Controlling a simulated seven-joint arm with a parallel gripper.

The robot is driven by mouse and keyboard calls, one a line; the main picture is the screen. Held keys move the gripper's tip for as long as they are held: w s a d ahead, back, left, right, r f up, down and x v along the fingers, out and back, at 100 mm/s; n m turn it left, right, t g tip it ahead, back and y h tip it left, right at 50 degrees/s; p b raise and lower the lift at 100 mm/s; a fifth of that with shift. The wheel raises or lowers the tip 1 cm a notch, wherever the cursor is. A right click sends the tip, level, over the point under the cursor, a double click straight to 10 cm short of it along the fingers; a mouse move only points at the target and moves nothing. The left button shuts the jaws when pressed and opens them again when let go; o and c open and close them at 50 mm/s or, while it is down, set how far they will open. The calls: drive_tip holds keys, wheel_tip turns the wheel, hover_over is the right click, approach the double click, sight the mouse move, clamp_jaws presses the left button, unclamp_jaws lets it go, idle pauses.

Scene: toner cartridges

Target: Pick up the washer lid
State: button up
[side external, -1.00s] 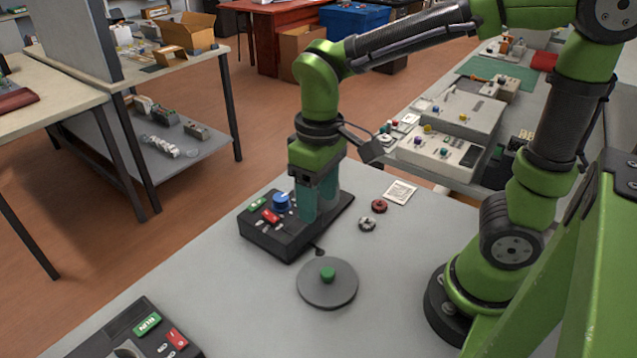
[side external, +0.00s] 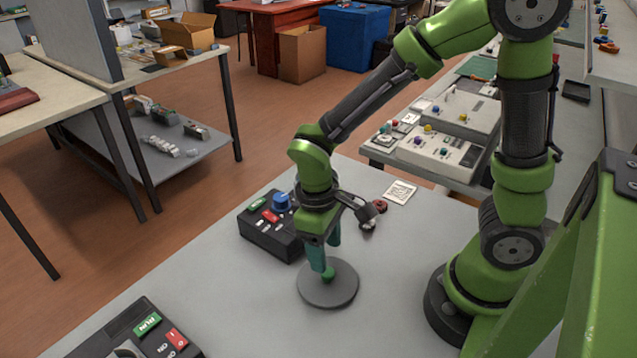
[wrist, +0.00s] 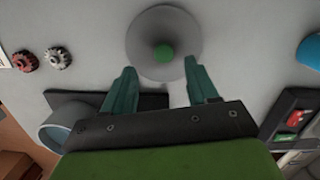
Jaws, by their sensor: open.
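The washer lid (side external: 326,292) is a flat grey disc with a small green knob (side external: 328,273) at its centre, lying on the grey table. My gripper (side external: 325,262) is just above the lid, beside the knob in the side view. In the wrist view the lid (wrist: 146,30) is at the top, with its green knob (wrist: 164,53) ahead of and between the open teal fingertips (wrist: 160,80). The gap between the fingers is empty. The fingers partly cover the knob in the side view.
A black control box (side external: 268,236) with a blue knob stands behind the gripper. Another black box (side external: 140,335) is at the front left. A red-brown gear (side external: 380,206) and a white card (side external: 400,192) lie to the back right.

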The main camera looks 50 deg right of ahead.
sight(328, 278)
drive_tip(key=f, duration=0.5)
drive_tip(key=shift+s+a, duration=0.2)
drive_tip(key=shift+s, duration=0.2)
drive_tip(key=shift+r, duration=0.1)
clamp_jaws()
